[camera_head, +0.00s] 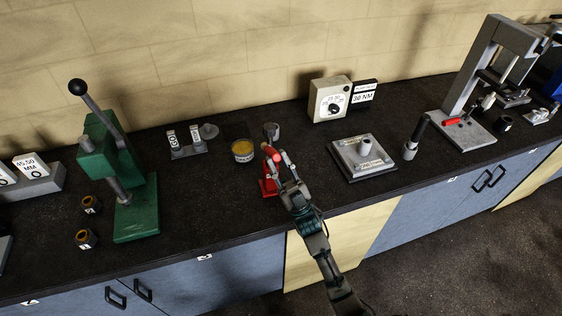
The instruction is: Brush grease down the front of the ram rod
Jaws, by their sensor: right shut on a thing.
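My right gripper (276,160) is over the middle of the bench, near its front edge. It is shut on a small red piece (276,153), perhaps the brush handle; no bristles can be made out. A red block or stand (268,187) is just below and left of the fingers, partly hidden by them. An open tin of yellow grease (242,151) stands to the left of the gripper. A grey cylinder (271,131) stands just behind the fingers. A short upright grey rod (364,145) rises from a metal plate to the right; I cannot tell which part is the ram rod.
A green lever press (133,190) stands left, with two brown bushings (88,204) beside it. A dial box (330,99) is at the back. The metal plate (350,164), a dark-handled tool (415,137) and a grey press frame (470,80) are to the right.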

